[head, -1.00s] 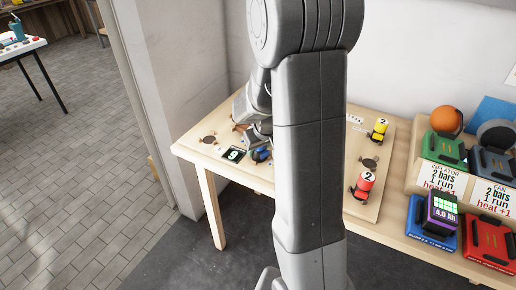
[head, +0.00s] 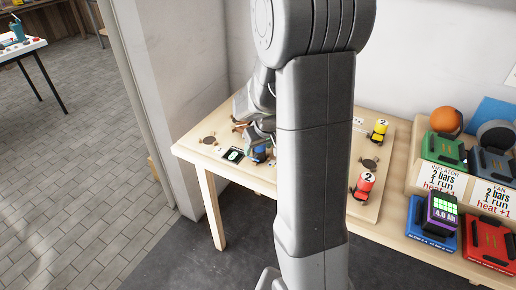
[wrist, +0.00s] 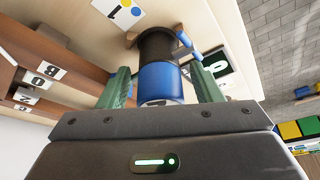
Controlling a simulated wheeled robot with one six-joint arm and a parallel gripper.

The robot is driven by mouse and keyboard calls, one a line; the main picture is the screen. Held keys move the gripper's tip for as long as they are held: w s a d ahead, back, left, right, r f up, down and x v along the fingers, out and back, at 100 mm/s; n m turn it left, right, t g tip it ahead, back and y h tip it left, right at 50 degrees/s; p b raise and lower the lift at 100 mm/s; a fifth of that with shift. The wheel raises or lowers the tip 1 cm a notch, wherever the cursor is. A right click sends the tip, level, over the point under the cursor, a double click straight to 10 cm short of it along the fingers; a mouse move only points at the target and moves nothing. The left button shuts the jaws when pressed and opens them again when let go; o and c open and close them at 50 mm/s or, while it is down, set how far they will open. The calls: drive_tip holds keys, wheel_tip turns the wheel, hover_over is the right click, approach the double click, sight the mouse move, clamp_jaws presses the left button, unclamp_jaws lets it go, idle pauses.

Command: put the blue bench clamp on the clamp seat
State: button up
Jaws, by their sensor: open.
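The blue bench clamp (head: 259,154) stands on the wooden board, beside a small dark display, partly hidden by my gripper in the head view. In the wrist view the clamp (wrist: 162,82) has a blue body, a dark part beyond it and a blue handle at the right. My gripper (wrist: 160,75) is open, its green fingers on either side of the clamp with gaps visible. Dark seat-like recesses show on the board at the left (head: 209,140) and right (head: 370,163); I cannot tell which is the clamp seat.
A red clamp (head: 363,186) and a yellow clamp (head: 379,130), both tagged 2, stand on the board's right. The display (head: 232,155) is lit. A label card (wrist: 122,11) shows 1. Coloured docks, including a red one (head: 489,240), crowd the bench's right.

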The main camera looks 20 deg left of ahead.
drive_tip(key=v, duration=1)
drive_tip(key=shift+r+p, duration=0.25)
drive_tip(key=shift+p, duration=0.05)
